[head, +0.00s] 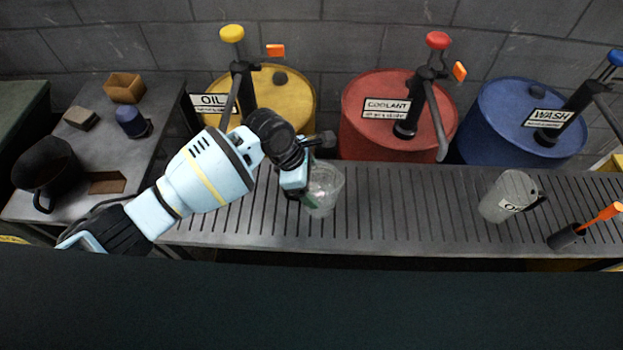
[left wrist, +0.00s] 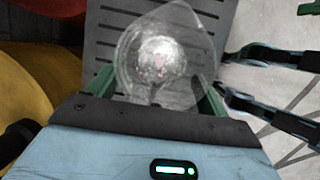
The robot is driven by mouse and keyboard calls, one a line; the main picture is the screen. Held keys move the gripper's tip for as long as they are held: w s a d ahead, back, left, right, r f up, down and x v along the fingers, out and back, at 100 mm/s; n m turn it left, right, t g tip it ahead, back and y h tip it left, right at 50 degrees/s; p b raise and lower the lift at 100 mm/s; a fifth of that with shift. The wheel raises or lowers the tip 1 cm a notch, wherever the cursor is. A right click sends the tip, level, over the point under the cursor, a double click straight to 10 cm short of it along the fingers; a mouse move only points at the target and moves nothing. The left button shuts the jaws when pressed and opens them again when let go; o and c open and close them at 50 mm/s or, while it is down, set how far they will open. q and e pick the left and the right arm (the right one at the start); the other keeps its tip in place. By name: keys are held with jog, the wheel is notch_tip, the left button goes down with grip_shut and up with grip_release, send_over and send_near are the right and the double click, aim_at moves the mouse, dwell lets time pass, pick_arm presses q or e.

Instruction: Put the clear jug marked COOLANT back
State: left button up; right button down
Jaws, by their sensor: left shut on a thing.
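A clear jug (head: 324,188) stands at the slatted grey bench, in front of the gap between the yellow and red drums. Its marking cannot be read from here. My left gripper (head: 308,193) is shut on it from the left side. In the left wrist view the clear jug (left wrist: 160,60) sits between the green fingers of the left gripper (left wrist: 158,95), with the slats beyond it. Whether its base touches the slats I cannot tell. The red drum (head: 365,142) carries a COOLANT sign (head: 387,108). My right gripper is not seen in the head view.
A yellow OIL drum (head: 290,100) and a blue WASH drum (head: 510,95) stand behind the bench (head: 420,215). The middle slats are clear. A side table (head: 170,100) holds a black can.

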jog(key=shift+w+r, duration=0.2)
pick_arm(q)
jog(key=o, duration=1.3)
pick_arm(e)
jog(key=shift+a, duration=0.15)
pick_arm(q)
jog(key=p+v, duration=0.2)
jog(key=v, duration=0.9)
jog(key=shift+r, duration=0.25)
jog(key=shift+a+r, duration=0.15)
jog(key=shift+r, duration=0.15)
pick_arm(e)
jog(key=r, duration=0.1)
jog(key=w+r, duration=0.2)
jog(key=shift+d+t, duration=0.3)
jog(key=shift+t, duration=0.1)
